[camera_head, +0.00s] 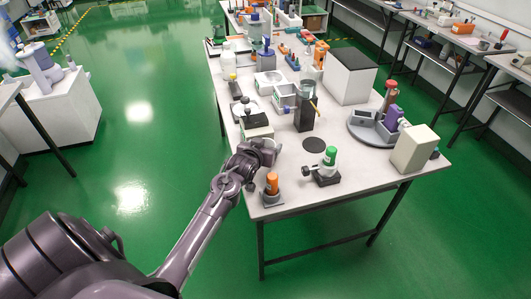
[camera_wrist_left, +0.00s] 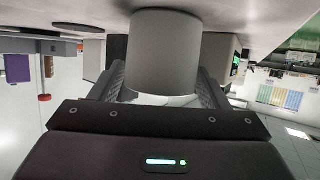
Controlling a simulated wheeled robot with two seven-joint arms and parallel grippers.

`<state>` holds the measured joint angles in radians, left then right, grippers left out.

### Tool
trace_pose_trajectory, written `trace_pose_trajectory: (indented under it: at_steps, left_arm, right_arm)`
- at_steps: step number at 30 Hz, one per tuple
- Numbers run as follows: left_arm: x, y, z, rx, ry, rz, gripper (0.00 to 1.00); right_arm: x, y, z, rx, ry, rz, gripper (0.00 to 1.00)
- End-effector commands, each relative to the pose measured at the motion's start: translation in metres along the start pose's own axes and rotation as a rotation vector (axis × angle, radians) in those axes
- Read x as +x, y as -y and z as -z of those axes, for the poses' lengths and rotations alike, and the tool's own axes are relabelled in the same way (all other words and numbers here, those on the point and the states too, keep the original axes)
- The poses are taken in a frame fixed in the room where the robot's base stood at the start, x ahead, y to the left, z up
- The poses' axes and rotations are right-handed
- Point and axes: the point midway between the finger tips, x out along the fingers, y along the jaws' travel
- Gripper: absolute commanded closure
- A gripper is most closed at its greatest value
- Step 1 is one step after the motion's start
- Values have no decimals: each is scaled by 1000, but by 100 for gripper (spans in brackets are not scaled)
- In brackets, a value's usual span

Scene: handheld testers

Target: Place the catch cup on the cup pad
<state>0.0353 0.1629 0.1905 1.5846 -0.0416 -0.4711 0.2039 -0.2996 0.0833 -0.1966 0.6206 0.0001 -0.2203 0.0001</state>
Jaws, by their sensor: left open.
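A plain grey cylinder, which looks like the catch cup (camera_wrist_left: 165,55), stands between the fingers of my left gripper (camera_wrist_left: 166,92) in the left wrist view, which is upside down. The fingers are open around it, one on each side; I cannot tell whether either touches it. In the head view my left gripper (camera_head: 266,153) is low over the near left part of the table, and the cup is mostly hidden there. A flat black disc, likely the cup pad (camera_head: 314,145), lies bare to the right of the gripper. It also shows in the left wrist view (camera_wrist_left: 78,27). My right gripper is out of view.
An orange-capped bottle in a grey holder (camera_head: 271,189) stands close in front of the gripper. A green-capped bottle on a black base (camera_head: 328,165) stands near the disc. A dark box-shaped holder (camera_head: 304,113) and a grey round tray (camera_head: 362,132) lie beyond.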

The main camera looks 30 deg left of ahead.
Motion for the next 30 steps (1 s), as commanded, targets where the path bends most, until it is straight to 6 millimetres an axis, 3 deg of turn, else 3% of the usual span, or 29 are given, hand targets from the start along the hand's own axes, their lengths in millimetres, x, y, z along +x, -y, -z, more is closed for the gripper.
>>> trace_pose_trajectory:
  at_steps: [4, 13, 23, 30]
  left_arm:
    - [0, 0, 0, 0, 0, 0, 31]
    - [0, 0, 0, 0, 0, 0, 68]
    - [-3, 0, 7, 0, -3, -1, 68]
    - [-16, -2, 41, 1, -5, -2, 68]
  right_arm:
    - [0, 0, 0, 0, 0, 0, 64]
    - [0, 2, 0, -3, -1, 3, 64]
    - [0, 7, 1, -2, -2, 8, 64]
    - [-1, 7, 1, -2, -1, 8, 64]
